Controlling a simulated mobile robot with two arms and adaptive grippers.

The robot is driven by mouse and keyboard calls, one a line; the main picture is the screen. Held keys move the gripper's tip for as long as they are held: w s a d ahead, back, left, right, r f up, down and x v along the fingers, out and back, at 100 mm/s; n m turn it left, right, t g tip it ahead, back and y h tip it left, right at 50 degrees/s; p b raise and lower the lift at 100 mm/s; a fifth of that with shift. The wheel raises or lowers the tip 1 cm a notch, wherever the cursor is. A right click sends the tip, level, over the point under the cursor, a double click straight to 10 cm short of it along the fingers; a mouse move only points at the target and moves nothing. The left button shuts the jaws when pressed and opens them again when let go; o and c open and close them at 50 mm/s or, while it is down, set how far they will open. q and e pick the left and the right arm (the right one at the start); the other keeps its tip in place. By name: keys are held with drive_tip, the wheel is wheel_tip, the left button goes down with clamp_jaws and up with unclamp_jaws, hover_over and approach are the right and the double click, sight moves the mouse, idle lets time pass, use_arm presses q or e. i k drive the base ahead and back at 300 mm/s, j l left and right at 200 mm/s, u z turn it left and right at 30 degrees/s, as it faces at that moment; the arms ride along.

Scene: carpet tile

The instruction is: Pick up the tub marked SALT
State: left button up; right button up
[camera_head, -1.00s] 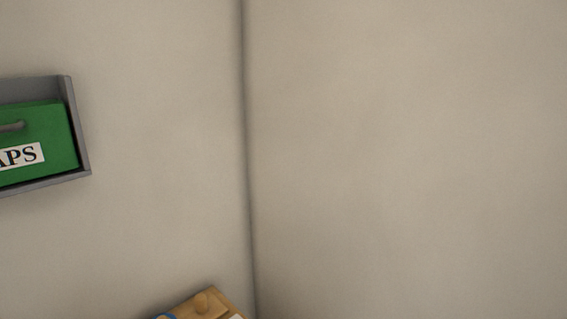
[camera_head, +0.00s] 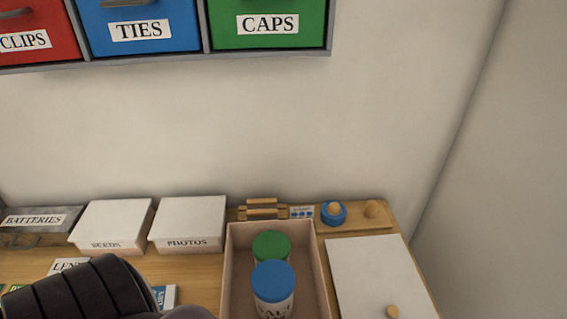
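A tub with a blue lid (camera_head: 273,281) stands upright in an open wooden box (camera_head: 318,268) at the lower middle. Its white label reads "SAL" as far as it shows; the bottom of the tub is cut off by the picture edge. A tub with a green lid (camera_head: 271,246) stands right behind it in the same box, and its label is hidden. A dark ribbed part, which looks like my own arm, shows at the lower left, well left of the box. No fingertips of either gripper show.
A white panel with a wooden knob (camera_head: 370,270) lies right of the box. White boxes marked SEEDS (camera_head: 112,222) and PHOTOS (camera_head: 188,220) and a BATTERIES box (camera_head: 35,222) stand at the back left. Drawers marked CLIPS, TIES (camera_head: 140,28) and CAPS (camera_head: 268,25) hang above.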

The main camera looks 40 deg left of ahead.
sight(274, 281)
drive_tip(key=u, duration=1.3)
drive_tip(key=k+j+z, duration=0.15)
drive_tip(key=k+j, duration=0.05)
drive_tip(key=j, duration=0.05)
